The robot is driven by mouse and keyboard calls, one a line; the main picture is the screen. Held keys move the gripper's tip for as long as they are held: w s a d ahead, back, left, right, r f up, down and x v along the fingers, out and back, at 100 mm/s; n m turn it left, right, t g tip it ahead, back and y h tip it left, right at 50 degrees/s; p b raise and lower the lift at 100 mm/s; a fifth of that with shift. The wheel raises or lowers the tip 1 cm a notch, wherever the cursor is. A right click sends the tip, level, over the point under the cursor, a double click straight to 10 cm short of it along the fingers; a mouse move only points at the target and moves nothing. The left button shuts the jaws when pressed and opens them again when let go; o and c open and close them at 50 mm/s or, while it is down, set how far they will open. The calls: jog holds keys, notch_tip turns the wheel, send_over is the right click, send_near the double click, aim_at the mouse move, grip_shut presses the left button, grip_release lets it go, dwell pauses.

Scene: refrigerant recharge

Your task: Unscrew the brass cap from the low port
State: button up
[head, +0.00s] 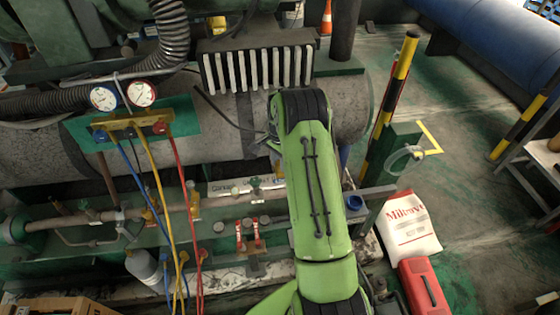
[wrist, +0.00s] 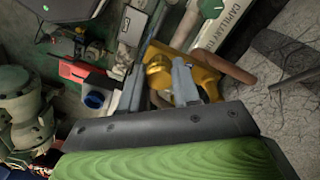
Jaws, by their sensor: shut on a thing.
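In the wrist view my gripper (wrist: 184,82) shows as a grey finger pressed against yellow brass fittings. It is shut on a brass piece, which I take to be the brass cap; the fingers hide most of it. A brass valve body (wrist: 160,72), which appears to be the low port, is right beside the finger, with a brown copper pipe (wrist: 232,72) behind it. I cannot tell whether the cap is still on its thread. In the head view my green arm covers the gripper and the cap.
A gauge manifold (head: 133,123) with blue, yellow and red hoses hangs at left. Red-handled valves (head: 240,236) sit on the lower rail. A blue cap (wrist: 93,100) is near the gripper. A white sack (head: 410,228) and red case (head: 426,288) stand on the floor at right.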

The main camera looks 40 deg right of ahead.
aim_at(279, 162)
jog(key=n, duration=0.2)
jog(key=shift+n, duration=0.3)
jog(key=n, duration=0.3)
jog(key=shift+n, duration=0.3)
jog(key=n, duration=0.3)
jog(key=shift+n, duration=0.3)
jog(key=shift+n+b, duration=0.3)
jog(key=shift+n, duration=0.7)
jog(key=shift+r+p, duration=1.8)
jog(key=shift+r, duration=0.8)
jog(key=shift+a+f, duration=0.1)
